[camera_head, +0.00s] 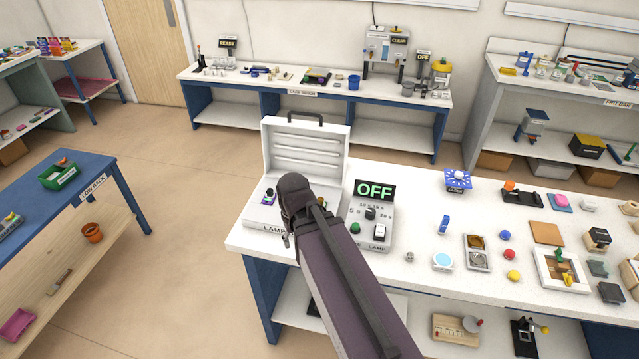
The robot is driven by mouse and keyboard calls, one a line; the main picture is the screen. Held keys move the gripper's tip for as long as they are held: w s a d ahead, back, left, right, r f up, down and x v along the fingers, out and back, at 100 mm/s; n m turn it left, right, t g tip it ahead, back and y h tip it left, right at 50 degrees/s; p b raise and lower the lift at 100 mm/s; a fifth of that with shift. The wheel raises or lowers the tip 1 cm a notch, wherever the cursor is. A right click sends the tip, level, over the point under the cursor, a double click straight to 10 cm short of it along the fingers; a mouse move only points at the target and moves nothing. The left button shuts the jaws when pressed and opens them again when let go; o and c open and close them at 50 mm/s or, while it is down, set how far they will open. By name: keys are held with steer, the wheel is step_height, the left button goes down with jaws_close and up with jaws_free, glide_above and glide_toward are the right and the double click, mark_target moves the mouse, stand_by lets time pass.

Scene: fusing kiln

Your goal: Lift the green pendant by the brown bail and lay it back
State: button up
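An open white case (306,150) with a ribbed raised lid stands at the near left end of the white bench. A small part of my gripper (285,240) shows below the arm's bend, near the case's front edge. Its fingers cannot be made out, nor whether it holds anything.
A control box (371,226) with an OFF sign (374,191) stands right of the case. A white frame (541,268) holding green and yellow pieces lies farther right among several small items. A blue table (75,193) stands at left, with open floor between.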

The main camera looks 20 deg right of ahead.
steer(key=w+d+r+n+p, duration=0.3)
steer(key=w+d+r+n, duration=0.15)
steer(key=w, duration=0.45)
step_height(320, 180, up, 3)
steer(key=n+p, duration=0.4)
steer(key=n, duration=0.2)
glide_above(320, 201)
steer(key=w, duration=0.1)
steer(key=shift+f, duration=0.15)
steer(key=shift+a+f, duration=0.1)
steer(key=shift+f, duration=0.05)
step_height(320, 201, down, 14)
steer(key=b, duration=1.4)
steer(key=shift+r, duration=0.25)
jaws_close()
